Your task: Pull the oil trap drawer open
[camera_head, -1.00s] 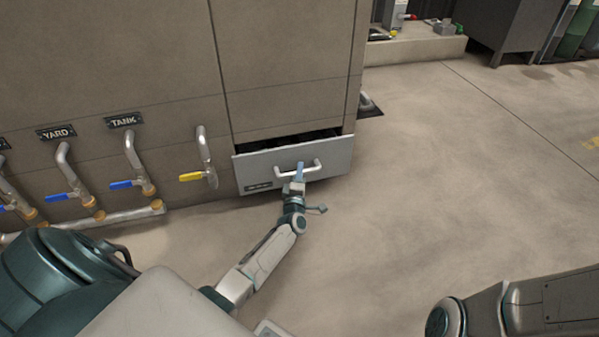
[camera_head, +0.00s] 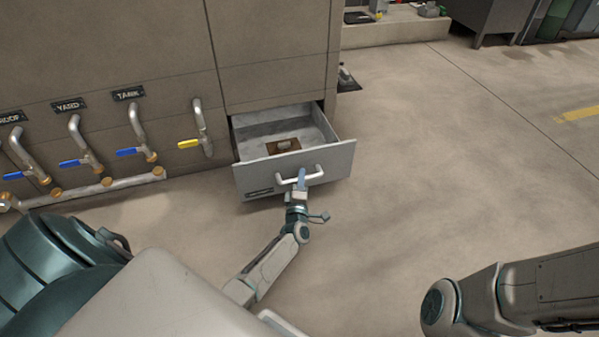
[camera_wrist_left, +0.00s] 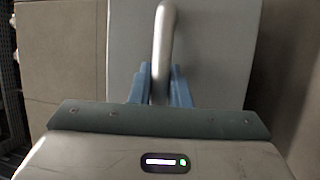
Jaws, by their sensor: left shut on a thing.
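The oil trap drawer (camera_head: 322,160) is a grey metal drawer low in the brown cabinet, pulled well out so that its inside shows. A brown patch with a small light object (camera_head: 284,146) lies on its floor. A white bar handle (camera_head: 316,175) is on its front. My left gripper (camera_head: 301,181) is shut on the handle near its middle. In the left wrist view the blue fingers (camera_wrist_left: 161,88) stand on both sides of the handle bar (camera_wrist_left: 163,45), with the grey drawer front (camera_wrist_left: 215,50) behind. My right gripper is out of view.
Pipes with blue valve levers (camera_head: 127,152) and one yellow lever (camera_head: 188,143) line the cabinet left of the drawer. A low ledge (camera_head: 395,33) is at the back. The concrete floor (camera_head: 450,150) to the right is clear.

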